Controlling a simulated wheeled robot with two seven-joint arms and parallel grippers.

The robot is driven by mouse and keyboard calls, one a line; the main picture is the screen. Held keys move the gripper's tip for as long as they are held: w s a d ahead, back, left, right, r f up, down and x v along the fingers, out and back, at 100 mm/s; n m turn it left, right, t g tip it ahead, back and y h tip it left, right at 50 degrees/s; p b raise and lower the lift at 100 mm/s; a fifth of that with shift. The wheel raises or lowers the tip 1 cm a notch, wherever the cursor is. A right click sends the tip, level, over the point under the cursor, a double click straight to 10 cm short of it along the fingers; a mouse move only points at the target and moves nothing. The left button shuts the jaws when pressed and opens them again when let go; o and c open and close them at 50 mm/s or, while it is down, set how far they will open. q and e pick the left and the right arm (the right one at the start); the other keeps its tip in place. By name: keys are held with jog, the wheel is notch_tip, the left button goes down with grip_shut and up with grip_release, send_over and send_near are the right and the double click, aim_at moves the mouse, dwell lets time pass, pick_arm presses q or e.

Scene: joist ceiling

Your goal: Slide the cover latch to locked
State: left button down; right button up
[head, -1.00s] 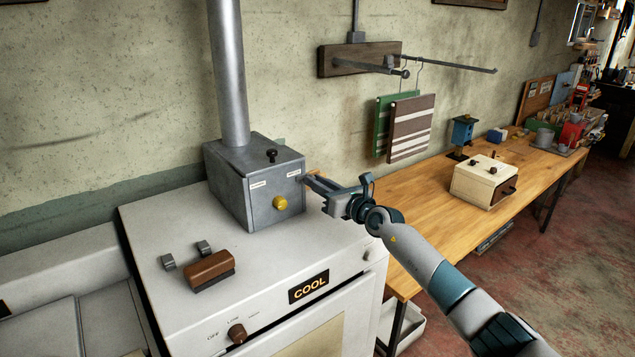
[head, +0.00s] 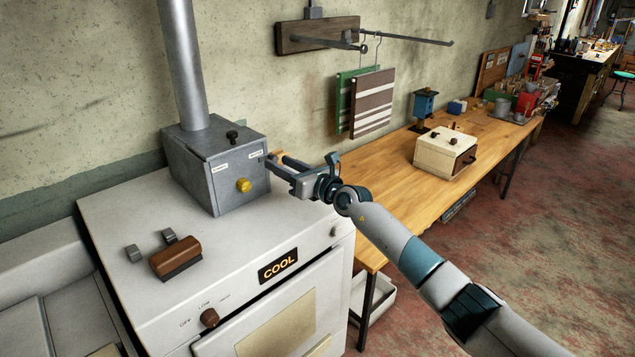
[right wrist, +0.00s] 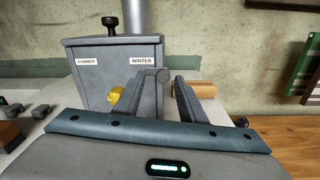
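A grey metal box (head: 203,181) with a yellow knob (head: 243,185) on its front and a black knob (head: 232,135) on top stands on the white stove. In the right wrist view its front (right wrist: 92,84) carries labels reading SUMMER and WINTER. My right gripper (head: 274,161) is at the box's right front edge. In the right wrist view the gripper (right wrist: 166,82) is open, with a small grey round end (right wrist: 163,75) showing between its fingertips; contact is unclear. No part is clearly marked as a cover latch or locked. My left gripper is out of view.
The white stove (head: 120,205) has a COOL sign, a brown-handled block (head: 176,258) and a dial (head: 209,318). A cream box (head: 440,156) stands on the wooden workbench (head: 390,190). Striped towels (head: 372,104) hang from a wall rail. Open floor lies right.

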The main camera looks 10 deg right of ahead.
jog(key=b+v, duration=0.2)
jog(key=v, duration=1.3)
jog(key=shift+s, duration=0.45)
jog(key=shift+r, duration=0.1)
